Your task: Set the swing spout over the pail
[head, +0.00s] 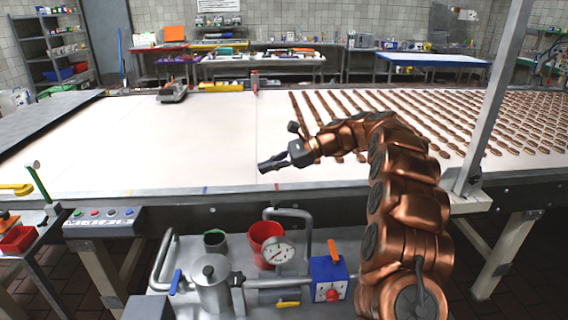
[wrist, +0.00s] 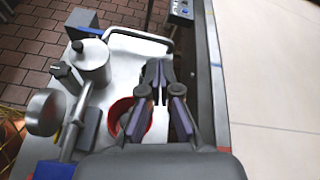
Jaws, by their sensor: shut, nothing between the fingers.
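The red pail (head: 262,242) stands on the steel cart, behind a round gauge (head: 278,254). In the wrist view the pail (wrist: 121,108) is partly hidden behind my fingers. A lidded metal pot (head: 211,287) stands left of it, with a short pipe (head: 238,281) on its right side. I cannot tell for sure which pipe is the swing spout; no spout is clearly seen over the pail. My gripper (head: 265,165) is shut and empty. It is above the pail in the head picture, with the pale belt behind it. Its fingertips (wrist: 159,66) also show in the wrist view.
A grey-green cup (head: 215,241) stands left of the pail. A blue box (head: 328,277) with an orange lever is at the cart's right. Bent tube rails (head: 292,212) rise at the cart.

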